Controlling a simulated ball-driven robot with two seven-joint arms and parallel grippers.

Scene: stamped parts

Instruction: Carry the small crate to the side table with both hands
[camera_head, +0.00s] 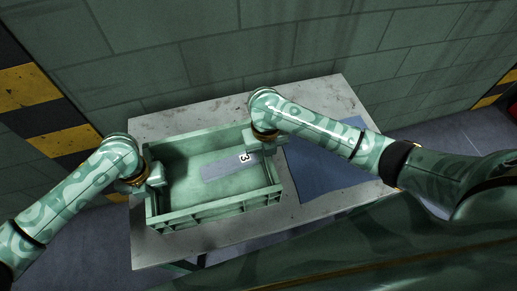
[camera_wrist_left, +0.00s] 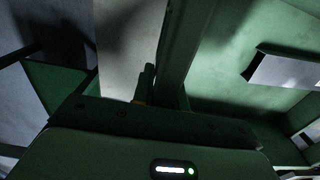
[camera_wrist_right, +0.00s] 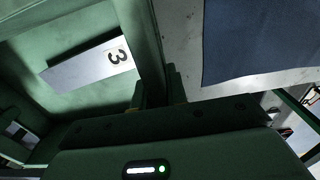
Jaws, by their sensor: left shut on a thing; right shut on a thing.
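The small green crate (camera_head: 225,207) is over the left and middle part of the pale side table (camera_head: 330,92) in the head view. It is empty apart from a grey strip with a "3" label (camera_head: 245,158) on its floor. My left gripper (camera_head: 155,178) is shut on the crate's left wall, and that wall also shows in the left wrist view (camera_wrist_left: 185,45). My right gripper (camera_head: 268,138) is shut on the right wall, also seen in the right wrist view (camera_wrist_right: 145,45). I cannot tell whether the crate's bottom touches the table.
A blue mat (camera_head: 318,170) lies on the table to the right of the crate. A block wall (camera_head: 200,50) stands behind the table. Yellow and black striped posts (camera_head: 30,85) stand at the left. The table's front strip is bare.

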